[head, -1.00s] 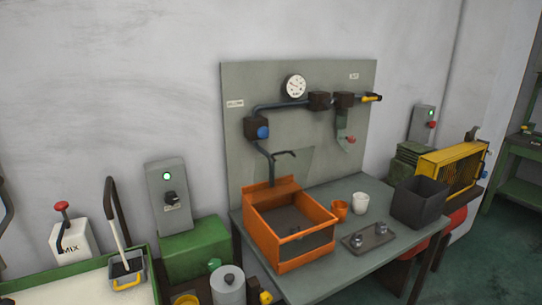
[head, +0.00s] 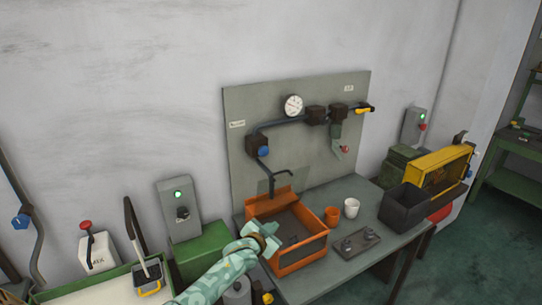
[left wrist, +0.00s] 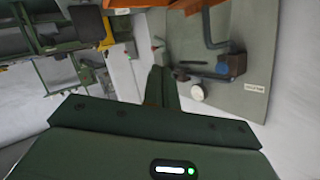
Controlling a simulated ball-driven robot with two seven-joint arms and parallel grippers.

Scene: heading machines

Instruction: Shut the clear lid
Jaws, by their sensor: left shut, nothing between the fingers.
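The orange box (head: 300,257) stands open-topped on the grey bench. A faint see-through panel, which looks like the clear lid (head: 268,187), stands raised at the box's rear against the grey back panel; its edges are hard to make out. My left gripper (head: 266,238) is shut and empty, at the box's left side in the head view; whether it touches the box I cannot tell. In the left wrist view the shut fingers (left wrist: 160,88) point toward the back panel, and a strip of the orange box (left wrist: 160,4) shows at the top. My right gripper is out of view.
A dark spout (head: 280,175) hangs over the box's rear from pipework on the back panel (head: 238,150). An orange cup (head: 332,215), a white cup (head: 351,208), a grey plate with knobs (head: 357,244) and a dark bin (head: 403,208) stand right of the box.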

